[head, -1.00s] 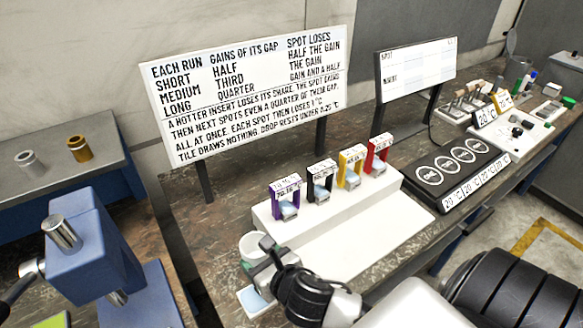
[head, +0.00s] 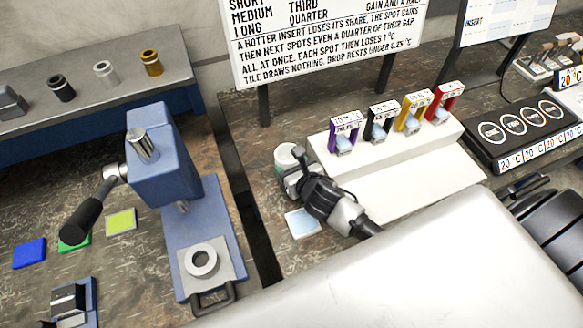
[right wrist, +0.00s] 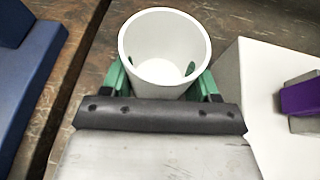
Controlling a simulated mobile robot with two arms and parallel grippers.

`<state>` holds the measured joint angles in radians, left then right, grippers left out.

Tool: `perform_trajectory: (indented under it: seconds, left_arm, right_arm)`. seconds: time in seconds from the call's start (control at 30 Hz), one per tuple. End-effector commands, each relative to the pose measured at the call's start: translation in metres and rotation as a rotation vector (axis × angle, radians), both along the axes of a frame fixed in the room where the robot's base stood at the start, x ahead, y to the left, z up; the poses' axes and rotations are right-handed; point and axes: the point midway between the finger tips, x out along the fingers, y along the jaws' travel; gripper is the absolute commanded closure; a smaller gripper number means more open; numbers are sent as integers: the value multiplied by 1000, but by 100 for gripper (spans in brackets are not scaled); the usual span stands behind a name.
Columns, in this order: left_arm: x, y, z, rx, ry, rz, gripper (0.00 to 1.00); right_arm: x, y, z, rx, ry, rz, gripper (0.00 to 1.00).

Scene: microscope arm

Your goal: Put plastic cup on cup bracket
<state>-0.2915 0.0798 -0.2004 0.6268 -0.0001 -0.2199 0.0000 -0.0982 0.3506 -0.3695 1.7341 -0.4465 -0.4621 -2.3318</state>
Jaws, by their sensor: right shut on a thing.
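The plastic cup (head: 287,154) is white and open at the top. In the head view it stands out just beyond my right gripper (head: 291,172), left of the white stepped block. In the right wrist view the cup (right wrist: 150,32) sits upright between the green fingers of my right gripper (right wrist: 163,82), which is shut on it. The cup looks empty. I cannot tell whether its base touches the bench. I cannot pick out a cup bracket with certainty. My left gripper is not in view.
The white stepped block (head: 400,195) with several coloured frames stands right of the cup. A blue press (head: 165,165) with a lever stands left. A pale blue tile (head: 303,223) lies below my gripper. A text board (head: 320,45) stands behind. A grey table (head: 110,60) holds small cylinders.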

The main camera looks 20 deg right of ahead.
Motion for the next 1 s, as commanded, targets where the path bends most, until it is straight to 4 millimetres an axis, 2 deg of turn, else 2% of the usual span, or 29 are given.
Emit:
perform_trajectory:
  seconds: [0.03, 0.13, 0.5, 0.53, 0.7, 1.0]
  left_arm:
    - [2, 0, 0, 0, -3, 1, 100]
    - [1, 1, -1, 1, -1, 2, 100]
    - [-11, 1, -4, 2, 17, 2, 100]
    - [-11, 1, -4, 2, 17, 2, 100]
    - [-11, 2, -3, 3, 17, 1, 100]
    - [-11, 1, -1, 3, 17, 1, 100]
  right_arm:
    - [0, 0, -9, 3, 3, -2, 64]
    - [0, 0, -16, 2, 1, -1, 64]
    - [0, 0, -21, 0, -1, 1, 64]
    - [0, 0, -21, -1, 0, 1, 38]
    - [0, 0, -20, 0, 0, 1, 14]
    - [0, 0, -17, 1, -1, 1, 14]
